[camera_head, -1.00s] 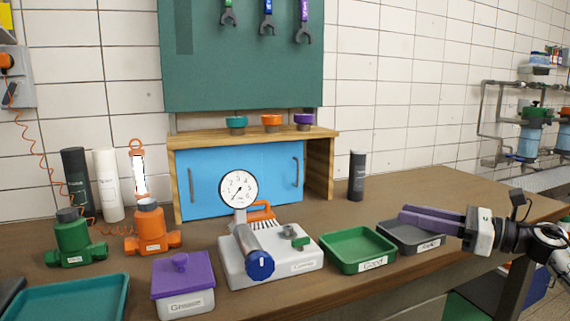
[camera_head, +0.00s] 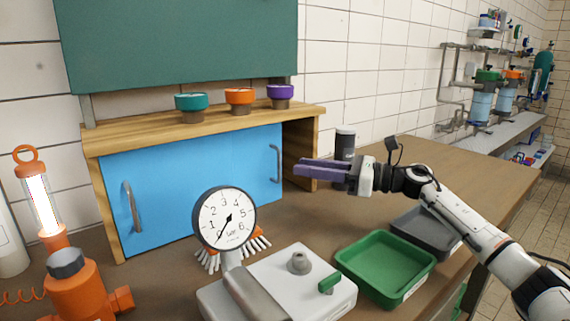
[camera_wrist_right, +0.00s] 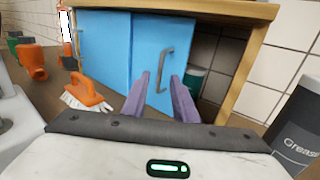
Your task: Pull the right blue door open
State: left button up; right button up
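The right blue door (camera_head: 235,170) closes the middle part of a wooden cabinet (camera_head: 203,128) on the bench and looks shut. Its grey curved handle (camera_head: 275,163) stands upright near the door's right edge. The handle also shows in the right wrist view (camera_wrist_right: 162,80), framed between my fingertips. My right gripper (camera_head: 297,169) has purple fingers and points left at the handle, with a small gap in the head view. In the wrist view the right gripper (camera_wrist_right: 161,77) is open and empty. My left gripper is not in view.
A pressure gauge (camera_head: 225,217) on a white base stands before the doors. A green tray (camera_head: 398,292) and a grey tray (camera_head: 410,235) lie below my right arm. A dark grease canister (camera_head: 345,146) stands behind the gripper. An orange brush (camera_wrist_right: 88,93) lies before the cabinet.

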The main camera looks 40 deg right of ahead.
jog(key=shift+p+x, duration=0.35)
jog(key=shift+x, duration=2.5)
grip_shut()
jog(key=shift+a, duration=0.1)
